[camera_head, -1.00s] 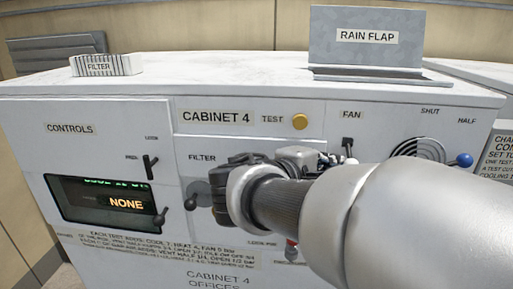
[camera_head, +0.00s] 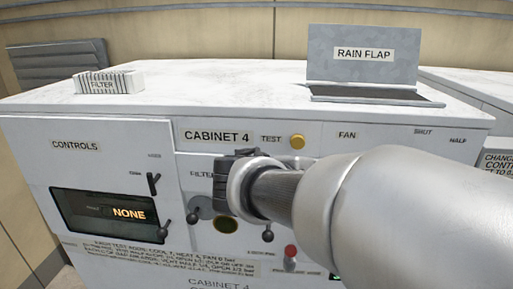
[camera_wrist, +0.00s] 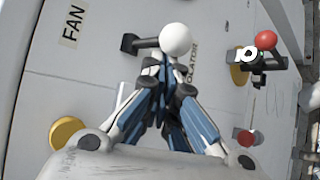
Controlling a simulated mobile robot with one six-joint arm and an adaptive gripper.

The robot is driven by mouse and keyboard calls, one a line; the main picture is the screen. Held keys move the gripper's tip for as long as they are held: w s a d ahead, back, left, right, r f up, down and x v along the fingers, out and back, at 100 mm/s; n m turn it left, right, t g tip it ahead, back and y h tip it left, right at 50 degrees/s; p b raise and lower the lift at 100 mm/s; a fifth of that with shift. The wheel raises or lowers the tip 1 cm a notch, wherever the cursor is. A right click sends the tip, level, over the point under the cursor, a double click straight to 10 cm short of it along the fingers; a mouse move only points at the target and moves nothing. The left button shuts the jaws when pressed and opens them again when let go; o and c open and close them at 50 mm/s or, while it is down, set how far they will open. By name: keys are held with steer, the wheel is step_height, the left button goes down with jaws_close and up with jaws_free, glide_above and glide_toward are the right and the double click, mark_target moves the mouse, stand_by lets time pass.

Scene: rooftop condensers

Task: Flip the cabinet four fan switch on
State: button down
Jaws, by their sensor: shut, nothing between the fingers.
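Cabinet 4 (camera_head: 100,187) fills the head view, with a FAN label (camera_head: 347,135) at the upper right of its front. The fan switch below that label is hidden behind my arm in the head view. In the wrist view, a black switch with a grey lever and a white ball knob (camera_wrist: 176,40) sits beside the FAN label (camera_wrist: 72,25); its lever points to the right of that picture. My gripper (camera_wrist: 162,72) is shut and empty, its fingertips close below the white knob in the picture. I cannot tell whether they touch it.
A yellow TEST button (camera_head: 297,141) and a red button (camera_head: 291,251) are near my arm. Small black levers (camera_head: 152,184) stick out of the panel. A red ball knob (camera_wrist: 265,40) shows in the wrist view. The rain flap (camera_head: 361,60) and filter (camera_head: 109,82) are on top.

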steer(key=shift+s+r+n+g+y+p, duration=0.1)
steer(key=shift+r+n+g+y+p, duration=0.25)
steer(key=shift+r+p, duration=0.5)
steer(key=shift+r, duration=0.3)
steer(key=shift+s, duration=0.1)
steer(key=shift+r, duration=0.15)
steer(key=shift+r+p, duration=0.4)
steer(key=shift+r, duration=0.3)
steer(key=shift+r, duration=0.1)
